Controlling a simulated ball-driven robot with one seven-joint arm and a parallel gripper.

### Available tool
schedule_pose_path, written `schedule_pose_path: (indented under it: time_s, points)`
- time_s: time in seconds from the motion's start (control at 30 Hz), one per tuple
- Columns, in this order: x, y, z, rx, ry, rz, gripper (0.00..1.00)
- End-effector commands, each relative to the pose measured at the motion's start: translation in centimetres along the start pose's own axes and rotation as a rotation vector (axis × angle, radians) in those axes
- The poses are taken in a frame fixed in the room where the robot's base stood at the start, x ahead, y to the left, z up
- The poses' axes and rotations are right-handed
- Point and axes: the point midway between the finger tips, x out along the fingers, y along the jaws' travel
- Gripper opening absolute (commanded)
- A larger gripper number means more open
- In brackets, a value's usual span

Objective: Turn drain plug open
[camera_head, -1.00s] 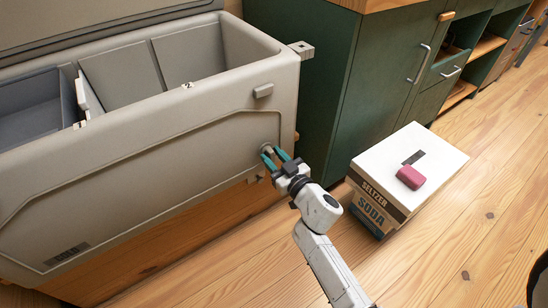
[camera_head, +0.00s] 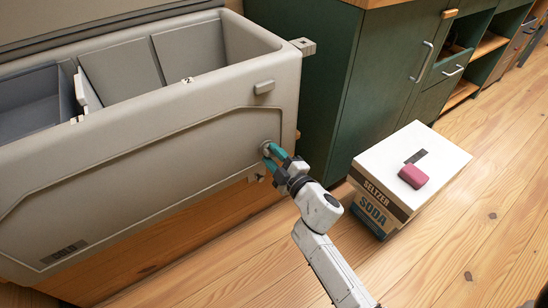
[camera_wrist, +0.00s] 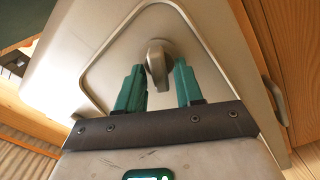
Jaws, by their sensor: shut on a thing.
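The drain plug (camera_head: 265,147) is a small grey knob on the front wall of a large beige cooler (camera_head: 170,150), low near its right end. In the wrist view the plug (camera_wrist: 158,58) shows a raised grip bar pointing roughly toward my gripper. My gripper (camera_head: 273,153) has teal fingers and reaches the plug from the front right. The exact contact faces are partly hidden.
Floor is clear at lower right.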

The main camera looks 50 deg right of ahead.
Motion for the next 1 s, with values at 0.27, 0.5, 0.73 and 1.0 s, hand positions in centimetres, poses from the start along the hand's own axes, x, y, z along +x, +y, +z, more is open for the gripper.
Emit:
schedule_pose_path:
  time_s: [0.27,0.5,0.73,1.0]
  points:
    - [-0.04,-0.32,0.05,-0.25,0.001,-0.001,0.06]
    - [-0.04,-0.39,0.07,-0.417,0.001,-0.002,0.06]
    - [-0.05,-0.42,0.07,-0.513,0.001,-0.002,0.06]
    - [-0.06,-0.42,0.08,-0.553,0.001,-0.003,0.06]
